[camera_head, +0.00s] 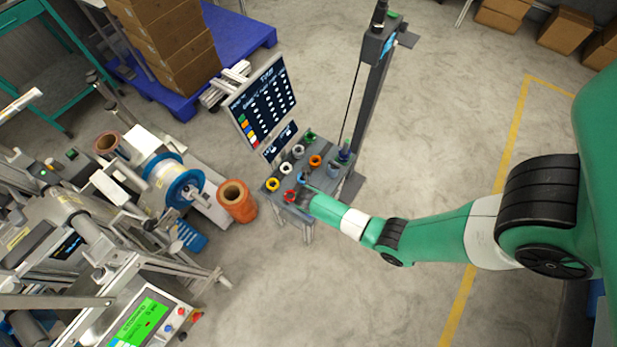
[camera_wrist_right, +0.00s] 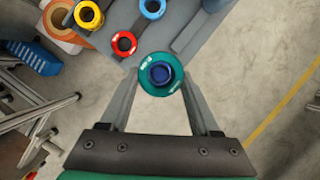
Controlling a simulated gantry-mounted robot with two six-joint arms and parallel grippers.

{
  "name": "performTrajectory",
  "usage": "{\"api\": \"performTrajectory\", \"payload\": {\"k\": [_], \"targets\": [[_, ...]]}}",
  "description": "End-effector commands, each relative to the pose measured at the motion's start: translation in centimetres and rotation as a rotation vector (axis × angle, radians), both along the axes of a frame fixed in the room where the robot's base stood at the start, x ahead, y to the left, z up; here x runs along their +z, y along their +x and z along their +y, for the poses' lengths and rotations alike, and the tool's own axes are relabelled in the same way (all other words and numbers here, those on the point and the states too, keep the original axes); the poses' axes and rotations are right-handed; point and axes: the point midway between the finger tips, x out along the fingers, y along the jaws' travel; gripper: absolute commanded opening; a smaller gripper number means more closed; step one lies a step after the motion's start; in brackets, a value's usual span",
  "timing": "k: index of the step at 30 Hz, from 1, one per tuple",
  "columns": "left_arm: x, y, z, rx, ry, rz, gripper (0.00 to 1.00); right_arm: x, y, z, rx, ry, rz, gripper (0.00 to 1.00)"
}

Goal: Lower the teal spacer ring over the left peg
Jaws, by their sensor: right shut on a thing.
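The teal spacer ring (camera_wrist_right: 147,82) is between the fingers of my right gripper (camera_wrist_right: 160,83) in the right wrist view. The right gripper is shut on it, and the ring's round face points at the camera. A dark blue core (camera_wrist_right: 160,74) shows in the ring's centre; I cannot tell whether it is a peg or part of the held piece. In the head view my right gripper (camera_head: 303,196) is at the front edge of the small grey table, and the ring cannot be made out there. I cannot pick out the left peg. My left gripper is out of view.
A red spool (camera_head: 290,196), a yellow spool (camera_head: 272,184), a blue spool (camera_head: 304,177) and an orange one (camera_head: 315,161) stand on the table close to my right gripper. A screen (camera_head: 262,100) rises behind. A large orange roll (camera_head: 237,201) stands left of the table.

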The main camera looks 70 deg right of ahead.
Motion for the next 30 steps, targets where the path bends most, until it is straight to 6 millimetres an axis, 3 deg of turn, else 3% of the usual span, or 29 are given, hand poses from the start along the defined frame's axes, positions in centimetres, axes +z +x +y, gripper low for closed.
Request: {"api": "performTrajectory", "payload": {"k": [30], "targets": [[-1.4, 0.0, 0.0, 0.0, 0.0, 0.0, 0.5, -1.9, 0.0, 0.0, 0.0, 0.0, 0.0, 0.02]]}}
